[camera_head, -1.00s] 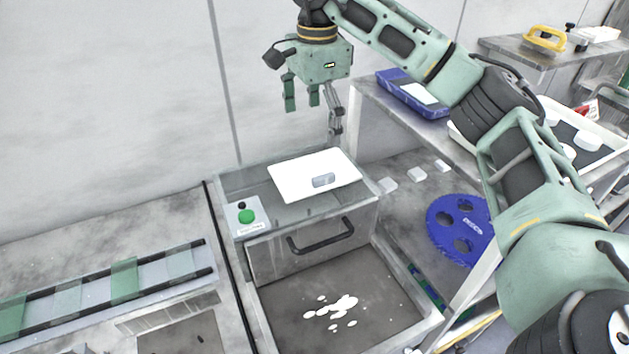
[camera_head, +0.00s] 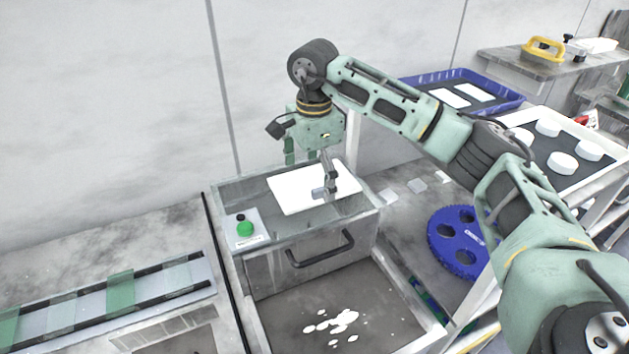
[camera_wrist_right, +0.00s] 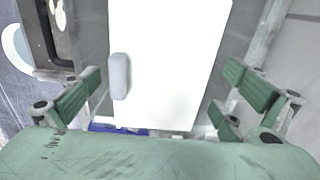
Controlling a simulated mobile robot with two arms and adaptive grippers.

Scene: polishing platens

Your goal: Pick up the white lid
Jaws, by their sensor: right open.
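The white lid (camera_head: 290,192) is a flat white rectangle with a small grey handle block near its front edge. It lies on top of a grey metal box. My right gripper (camera_head: 317,172) is open just above the lid, and its fingers partly cover the lid's back and handle in the head view. In the right wrist view the lid (camera_wrist_right: 170,70) fills the middle. The grey handle (camera_wrist_right: 120,76) lies between the open fingers (camera_wrist_right: 165,95), nearer the left-hand ones. I see no contact. My left gripper is not in view.
The grey box (camera_head: 262,262) has a black bar handle and a green button (camera_head: 245,228). White splashes lie in the basin (camera_head: 385,305) in front. A blue disc with holes (camera_head: 447,262), a blue tray (camera_head: 515,104) and a tray of white pucks (camera_head: 597,171) are at the right.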

